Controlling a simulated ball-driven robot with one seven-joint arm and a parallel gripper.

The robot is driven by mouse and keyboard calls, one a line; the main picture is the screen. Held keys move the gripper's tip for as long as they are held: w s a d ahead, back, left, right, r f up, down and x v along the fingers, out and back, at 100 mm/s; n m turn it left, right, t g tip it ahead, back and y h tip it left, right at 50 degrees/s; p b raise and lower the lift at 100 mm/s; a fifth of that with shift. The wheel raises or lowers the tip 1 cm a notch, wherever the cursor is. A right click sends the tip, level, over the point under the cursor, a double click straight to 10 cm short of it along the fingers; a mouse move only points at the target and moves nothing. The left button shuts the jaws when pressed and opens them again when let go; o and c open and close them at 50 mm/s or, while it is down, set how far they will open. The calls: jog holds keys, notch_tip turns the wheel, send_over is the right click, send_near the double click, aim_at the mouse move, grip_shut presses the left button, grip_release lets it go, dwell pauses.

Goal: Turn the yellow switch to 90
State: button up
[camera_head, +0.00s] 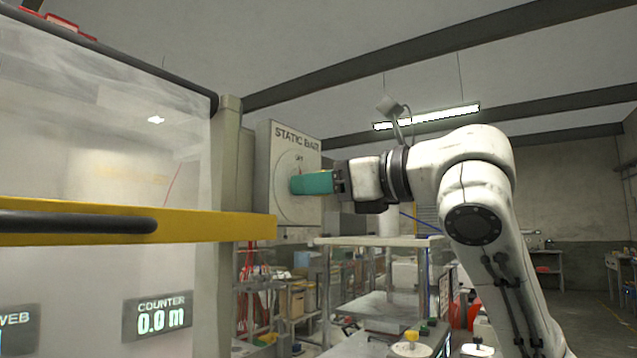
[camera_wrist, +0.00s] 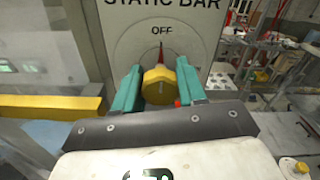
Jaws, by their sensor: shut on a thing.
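The yellow switch (camera_wrist: 158,88) is a knob on the grey STATIC BAR panel (camera_wrist: 195,35), with a round dial around it. A red pointer above the knob points up toward the word OFF. My gripper (camera_wrist: 158,92) has its teal fingers on either side of the knob and is shut on it. In the head view my gripper (camera_head: 300,183) reaches left to the STATIC BAR box (camera_head: 262,180), and its fingers hide the knob. No 90 mark is readable.
A yellow bar (camera_head: 130,225) with a black handle (camera_head: 75,222) crosses a clear panel left of the box. A COUNTER display (camera_head: 160,316) reads 0.0 m. Shelving (camera_head: 380,242) and a bench with knobs stand below and right of the box.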

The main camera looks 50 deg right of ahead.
jog(key=m, duration=0.4)
jog(key=m+b, duration=0.1)
jog(key=m, duration=0.3)
jog(key=shift+d+m, duration=0.1)
jog(key=shift+m, duration=0.2)
jog(key=m, duration=0.9)
jog(key=shift+d+f, duration=0.1)
dwell(0.3)
jog(key=o, duration=1)
jog(key=shift+o, duration=0.2)
